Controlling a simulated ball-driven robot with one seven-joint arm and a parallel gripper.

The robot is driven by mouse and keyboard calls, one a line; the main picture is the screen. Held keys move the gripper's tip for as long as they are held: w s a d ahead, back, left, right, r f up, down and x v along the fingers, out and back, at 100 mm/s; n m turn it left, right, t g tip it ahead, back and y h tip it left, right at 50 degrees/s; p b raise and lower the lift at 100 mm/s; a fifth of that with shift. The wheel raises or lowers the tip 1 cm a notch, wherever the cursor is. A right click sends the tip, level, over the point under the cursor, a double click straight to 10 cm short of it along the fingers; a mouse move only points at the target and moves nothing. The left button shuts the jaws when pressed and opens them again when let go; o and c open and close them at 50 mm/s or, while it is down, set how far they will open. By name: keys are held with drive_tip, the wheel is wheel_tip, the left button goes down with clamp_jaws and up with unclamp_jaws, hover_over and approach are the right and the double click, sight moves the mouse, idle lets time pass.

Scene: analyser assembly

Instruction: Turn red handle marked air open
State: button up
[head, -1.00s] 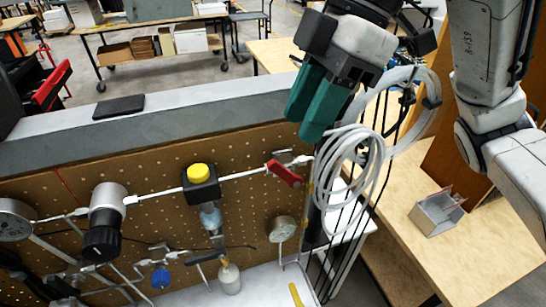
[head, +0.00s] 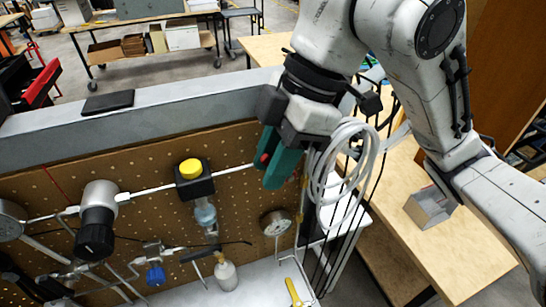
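The red handle (head: 264,158) is mostly hidden by my gripper; only a small red part shows beside the teal fingers. It sits at the right end of the white tube along the top of the pegboard. My gripper (head: 275,172) points down at the handle with its teal fingers over it. I cannot tell whether the fingers touch it, straddle it or are closed on it. Any "air" marking is not legible.
Coiled clear tubing (head: 345,175) hangs just right of my gripper. A yellow-topped black valve (head: 192,178) and a black knob (head: 97,232) are to the left on the pegboard (head: 140,165). A round gauge (head: 275,223) sits below my gripper. A yellow handle (head: 293,292) is lower still.

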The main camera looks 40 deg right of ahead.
clamp_jaws()
drive_tip(key=shift+h, duration=0.3)
drive_tip(key=shift+w+a+g+h+p, duration=0.15)
drive_tip(key=shift+a+g+h+p, duration=0.15)
drive_tip(key=shift+h+p, duration=0.6)
drive_tip(key=h+p, duration=0.1)
drive_tip(key=f+g+h+p, duration=0.1)
drive_tip(key=h+p, duration=0.1)
drive_tip(key=shift+w+a, duration=0.1)
drive_tip(key=shift+a, duration=0.25)
drive_tip(key=shift+w+a+f+g+h+p, duration=0.1)
drive_tip(key=shift+f+g+h+p, duration=0.2)
drive_tip(key=shift+h+p, duration=0.5)
drive_tip(key=shift+s+a+f+g+h+p, duration=0.1)
drive_tip(key=shift+f+g+h+p, duration=0.15)
drive_tip(key=shift+f+h+p, duration=0.35)
drive_tip(key=shift+w+a+f+g+h+p, duration=0.1)
drive_tip(key=shift+f+g+h+p, duration=0.15)
drive_tip(key=shift+h+p, duration=0.65)
